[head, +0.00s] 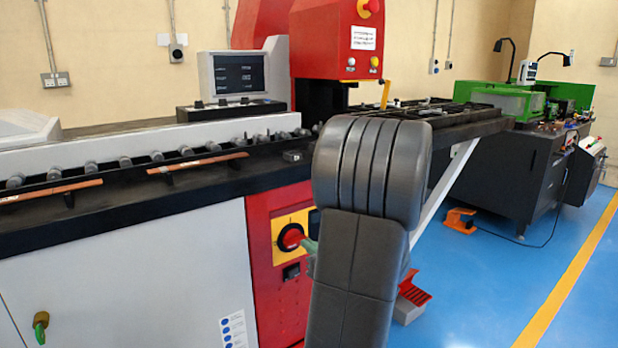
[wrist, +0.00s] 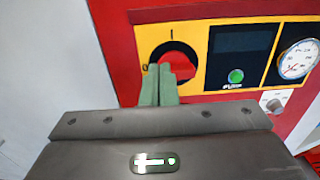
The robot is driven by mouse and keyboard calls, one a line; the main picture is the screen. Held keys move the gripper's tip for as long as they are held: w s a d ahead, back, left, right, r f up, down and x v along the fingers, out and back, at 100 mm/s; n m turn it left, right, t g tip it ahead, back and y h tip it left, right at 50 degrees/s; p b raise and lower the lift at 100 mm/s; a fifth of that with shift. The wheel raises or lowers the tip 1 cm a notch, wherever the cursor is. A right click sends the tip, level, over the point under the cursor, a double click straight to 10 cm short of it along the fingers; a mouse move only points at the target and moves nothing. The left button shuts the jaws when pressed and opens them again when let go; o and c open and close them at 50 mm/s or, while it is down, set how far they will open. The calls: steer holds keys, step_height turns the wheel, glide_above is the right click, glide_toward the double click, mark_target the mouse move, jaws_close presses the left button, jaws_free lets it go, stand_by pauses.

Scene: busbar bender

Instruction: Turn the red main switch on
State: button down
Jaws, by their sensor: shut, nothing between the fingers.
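The red main switch (head: 291,237) is a round knob on a yellow plate on the red front panel of the bending machine. In the wrist view the red switch (wrist: 178,62) sits on a black disc, with an "I" mark above it. My gripper (wrist: 160,72) has green fingers, closed together with nothing between them. Their tips overlap the switch's lower left edge in the wrist view; I cannot tell whether they touch it. In the head view my gripper (head: 308,246) is at the switch's right side, mostly hidden behind my arm. The switch's exact angle is unclear.
Right of the switch are a dark display with a lit green button (wrist: 236,76) and a round gauge (wrist: 298,59). A key (head: 40,322) hangs from the grey cabinet door. A red pedal (head: 414,292) is on the blue floor. The black bench edge overhangs the panel.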

mark_target(298, 238)
steer(key=x, duration=0.6)
steer(key=shift+w+a, duration=0.2)
steer(key=shift+w+d+f+b, duration=0.15)
steer(key=shift+d+f+b, duration=0.1)
steer(key=shift+f+b, duration=0.3)
stand_by(0.8)
steer(key=shift+w+d+r, duration=0.1)
steer(key=shift+w+d, duration=0.05)
steer(key=shift+d, duration=0.1)
stand_by(0.5)
steer(key=shift+w+d, duration=0.15)
steer(key=shift+d, duration=0.05)
steer(key=shift+w+d, duration=0.5)
steer(key=shift+d, duration=0.15)
steer(key=shift+w+d, duration=0.1)
stand_by(0.4)
